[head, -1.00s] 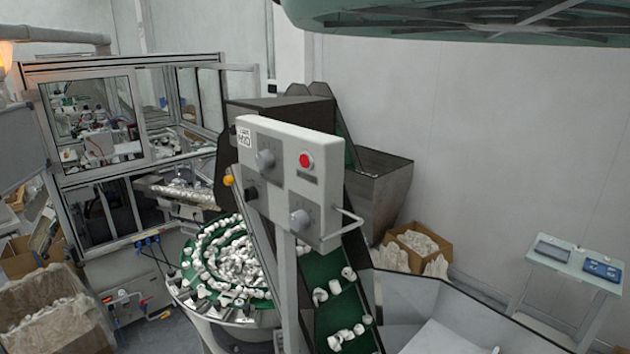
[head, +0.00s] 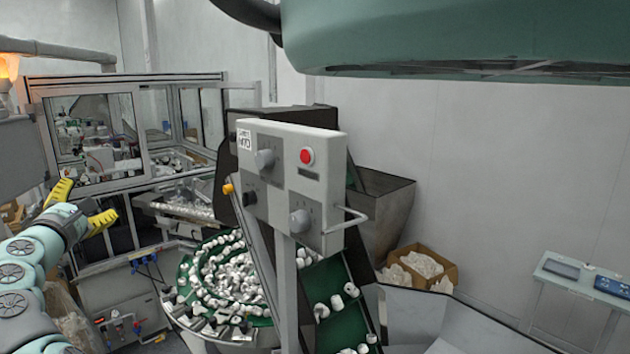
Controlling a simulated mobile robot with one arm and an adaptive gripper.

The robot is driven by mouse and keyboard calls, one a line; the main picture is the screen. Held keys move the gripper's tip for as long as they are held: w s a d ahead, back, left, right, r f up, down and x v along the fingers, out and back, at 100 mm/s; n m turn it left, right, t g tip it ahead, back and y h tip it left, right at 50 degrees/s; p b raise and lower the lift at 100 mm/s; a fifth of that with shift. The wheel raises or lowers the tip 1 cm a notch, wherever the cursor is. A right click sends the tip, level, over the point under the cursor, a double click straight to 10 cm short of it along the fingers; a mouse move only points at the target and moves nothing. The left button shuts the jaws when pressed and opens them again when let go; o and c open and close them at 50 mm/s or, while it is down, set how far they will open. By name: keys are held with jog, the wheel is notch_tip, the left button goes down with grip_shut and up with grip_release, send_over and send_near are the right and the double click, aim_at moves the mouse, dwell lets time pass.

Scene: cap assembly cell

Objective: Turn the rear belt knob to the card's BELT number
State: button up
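A light grey control panel (head: 283,190) stands upright on a post in the middle of the head view. It carries an upper grey knob (head: 264,159) and a lower grey knob (head: 299,221), each with a dial too small to read. A red button (head: 307,157) sits at the upper right. A small white card (head: 244,140) is at the panel's upper left corner; its print is too small to read surely. My gripper (head: 91,198) has yellow fingers spread apart, empty, at the left, well away from the panel. I cannot tell which knob is the rear one.
A yellow knob (head: 228,189) and a black knob (head: 250,198) stick out at the panel's left side, and a bar handle (head: 347,220) at its right. A round green bowl feeder (head: 189,262) with white caps and a green belt (head: 344,325) lie below. A glass-walled machine (head: 140,83) stands behind.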

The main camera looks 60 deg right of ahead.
jog(key=s+d+r+m+g+h, duration=0.4)
jog(key=s+d+g, duration=0.2)
jog(key=s+g, duration=0.2)
jog(key=m+g+y+b, duration=0.1)
jog(key=m+g, duration=0.5)
jog(key=g, duration=0.3)
send_near(259, 161)
jog(key=p+x, duration=0.9)
jog(key=shift+s+d+r+p, duration=0.15)
jog(key=shift+r+p, duration=0.05)
jog(key=shift+p, duration=0.15)
jog(key=shift+s+d+f+p, duration=0.15)
jog(key=shift+d+p, duration=0.2)
jog(key=shift+d, duration=0.35)
jog(key=shift+c, duration=0.2)
jog(key=shift+a+n, duration=0.1)
jog(key=shift+n, duration=0.2)
jog(key=c, duration=1.2)
jog(key=shift+f, duration=0.1)
grip_shut()
